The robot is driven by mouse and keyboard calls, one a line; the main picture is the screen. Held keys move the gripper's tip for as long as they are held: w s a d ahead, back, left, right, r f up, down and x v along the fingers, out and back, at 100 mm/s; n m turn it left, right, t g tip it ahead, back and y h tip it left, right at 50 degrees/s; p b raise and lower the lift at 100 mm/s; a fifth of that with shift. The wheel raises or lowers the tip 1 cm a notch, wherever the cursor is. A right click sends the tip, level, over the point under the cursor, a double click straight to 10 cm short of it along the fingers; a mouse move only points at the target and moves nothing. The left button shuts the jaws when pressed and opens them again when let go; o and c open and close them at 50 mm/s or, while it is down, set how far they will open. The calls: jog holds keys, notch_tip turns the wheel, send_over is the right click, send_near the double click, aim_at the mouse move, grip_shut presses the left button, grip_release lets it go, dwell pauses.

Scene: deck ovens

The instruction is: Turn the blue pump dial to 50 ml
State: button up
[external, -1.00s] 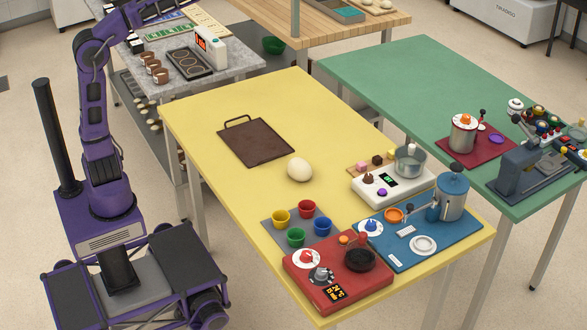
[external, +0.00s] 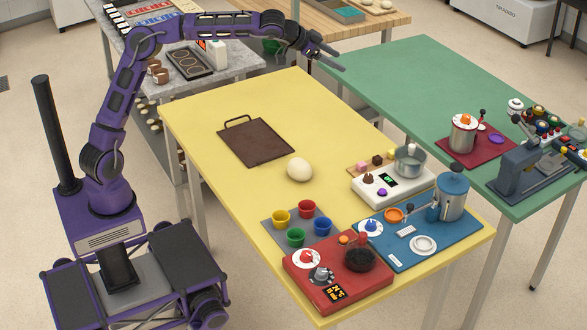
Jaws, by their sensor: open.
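The blue pump station is a blue board (external: 402,258) at the front right of the yellow table. On its left part sits a white round dial with a blue knob (external: 371,226); its marks are too small to read. A grey canister with a blue lid (external: 453,192) stands upright at the board's back right. A round white dish (external: 423,245) lies on the board. My gripper (external: 336,60) is open and empty, high over the far end of the yellow table, well apart from the dial.
A red unit (external: 325,292) with its own dial and a black pan stands just left of the blue board. Coloured cups (external: 281,217), a white scale with a pot (external: 378,187), a dough ball (external: 300,169) and a brown tray (external: 255,142) share the yellow table (external: 210,110).

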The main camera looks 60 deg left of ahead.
jog(key=d+f+g, duration=0.2)
jog(key=d+f, duration=0.4)
jog(key=f, duration=0.2)
jog(key=g+p, duration=0.3)
jog(key=g, duration=0.2)
send_near(370, 223)
jog(key=shift+n+t, duration=0.3)
jog(key=x, duration=0.8)
jog(key=shift+s+f, duration=0.1)
jog(key=shift+f, duration=0.2)
grip_shut()
